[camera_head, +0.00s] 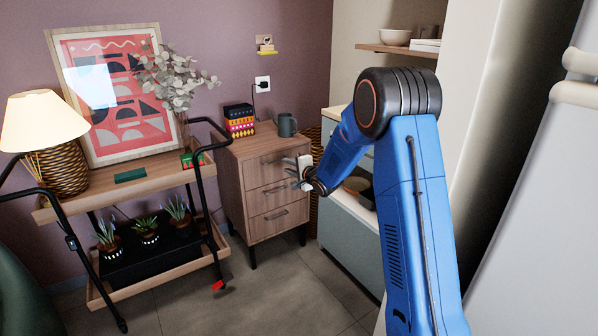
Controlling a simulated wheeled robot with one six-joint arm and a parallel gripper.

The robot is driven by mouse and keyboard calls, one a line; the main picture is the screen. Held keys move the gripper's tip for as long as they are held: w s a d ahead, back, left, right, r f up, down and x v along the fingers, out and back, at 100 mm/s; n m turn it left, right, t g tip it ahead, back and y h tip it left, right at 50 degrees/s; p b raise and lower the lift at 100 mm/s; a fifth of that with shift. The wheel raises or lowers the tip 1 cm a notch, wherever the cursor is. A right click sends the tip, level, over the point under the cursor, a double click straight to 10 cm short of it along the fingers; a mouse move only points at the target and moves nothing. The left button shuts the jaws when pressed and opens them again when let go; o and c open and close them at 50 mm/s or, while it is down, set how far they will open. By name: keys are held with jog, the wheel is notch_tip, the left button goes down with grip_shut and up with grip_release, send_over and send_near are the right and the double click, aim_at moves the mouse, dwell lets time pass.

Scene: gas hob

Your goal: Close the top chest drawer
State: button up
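The wooden chest (236,196) stands against the wall in the middle of the view, with three drawers stacked in its front. The top drawer (268,170) shows a dark bar handle on its front. Its front looks about in line with the drawers below, but I cannot tell whether a small gap is left. My gripper (298,173) is in front of the right part of the top drawer, at about handle height, and covers part of that front. Its fingers are small and partly hidden, so I cannot tell whether they are apart or touch the drawer.
A wooden trolley (150,183) with black rails is close on the left. A cabinet (346,238) stands to the right. The floor (277,288) before the chest is clear.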

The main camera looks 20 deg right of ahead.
jog(key=v, duration=0.8)
jog(key=s+d+r+n+g+h, duration=0.25)
jog(key=s+r, duration=0.25)
jog(key=s, duration=0.6)
jog(key=s+d+r+n+g+h, duration=0.25)
jog(key=s+r+n, duration=0.2)
jog(key=s, duration=0.75)
jog(key=s+a+f+n+g, duration=0.1)
jog(key=s+n+g, duration=0.1)
jog(key=s, duration=1.5)
jog(key=s+a+f+n+g, duration=0.2)
jog(key=s+n, duration=0.3)
jog(key=s, duration=1.2)
jog(key=shift+s+g, duration=0.4)
jog(key=shift+g, duration=0.1)
